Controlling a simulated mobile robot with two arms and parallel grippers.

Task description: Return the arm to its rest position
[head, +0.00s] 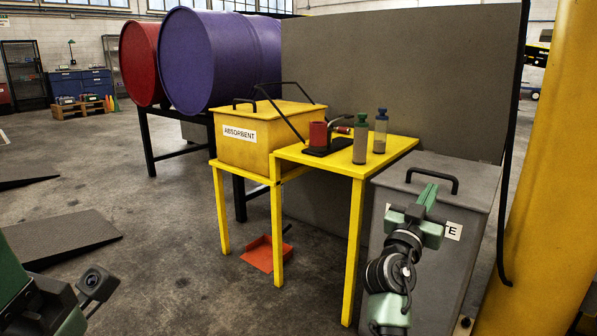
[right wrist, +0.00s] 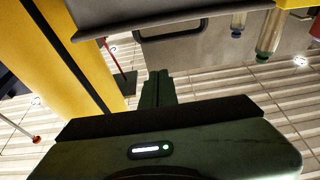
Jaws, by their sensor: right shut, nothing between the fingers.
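My right arm rises in front of the grey bin (head: 455,275) at the right of the head view. Its gripper (head: 429,194) points up and away, in front of the bin and near its lid, and covers part of the white label. The fingers are together with nothing between them. In the right wrist view the shut fingers (right wrist: 158,88) also show empty, with the grey bin (right wrist: 205,40) beyond them. Whether they touch the bin is not clear. Part of my left arm shows at the lower left of the head view; its fingers are not visible.
A yellow column (head: 550,180) stands close on the right.

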